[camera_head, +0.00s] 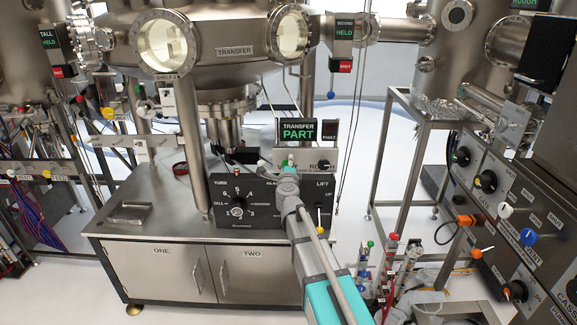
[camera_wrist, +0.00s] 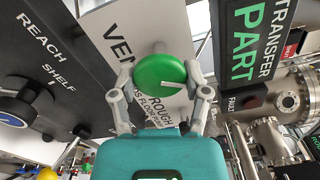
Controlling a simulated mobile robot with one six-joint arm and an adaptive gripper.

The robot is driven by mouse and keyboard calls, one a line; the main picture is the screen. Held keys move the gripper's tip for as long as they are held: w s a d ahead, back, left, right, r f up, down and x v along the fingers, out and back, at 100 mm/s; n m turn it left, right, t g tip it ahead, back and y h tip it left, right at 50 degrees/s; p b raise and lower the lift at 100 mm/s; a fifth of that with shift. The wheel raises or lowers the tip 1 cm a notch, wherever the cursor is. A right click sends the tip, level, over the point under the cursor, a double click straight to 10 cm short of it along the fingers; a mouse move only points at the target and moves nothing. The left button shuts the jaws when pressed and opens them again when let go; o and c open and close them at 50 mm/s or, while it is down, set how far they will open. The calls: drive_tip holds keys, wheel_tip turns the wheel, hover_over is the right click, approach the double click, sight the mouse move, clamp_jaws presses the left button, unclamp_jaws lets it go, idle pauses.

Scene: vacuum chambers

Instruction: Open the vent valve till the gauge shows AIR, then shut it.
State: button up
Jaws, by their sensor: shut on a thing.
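The vent valve is a round green knob (camera_wrist: 160,74) with a white pointer bar, on a white panel (camera_wrist: 113,28) lettered VENT and ROUGH. My gripper (camera_wrist: 161,80) is shut on the knob, one finger on each side. In the wrist view the pointer bar points to the right. In the head view my gripper (camera_head: 287,168) is at the panel on the bench, and the knob is mostly hidden behind it.
A dark FAULT sign (camera_head: 329,132) stands beside the gauge. A black control panel (camera_head: 225,212) with a selector knob and a LIFT lever is below the valve. The steel transfer chamber (camera_head: 215,60) hangs above. A panel of knobs (camera_head: 500,190) is at right.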

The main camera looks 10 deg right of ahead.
drive_tip(key=n, duration=0.5)
drive_tip(key=shift+w+r+n, duration=0.1)
drive_tip(key=shift+n, duration=0.3)
drive_tip(key=o, duration=1.1)
drive_tip(key=shift+o, duration=0.2)
drive_tip(key=shift+s, duration=0.2)
drive_tip(key=s+a, duration=0.2)
drive_tip(key=s, duration=0.9)
drive_tip(key=shift+s, duration=0.3)
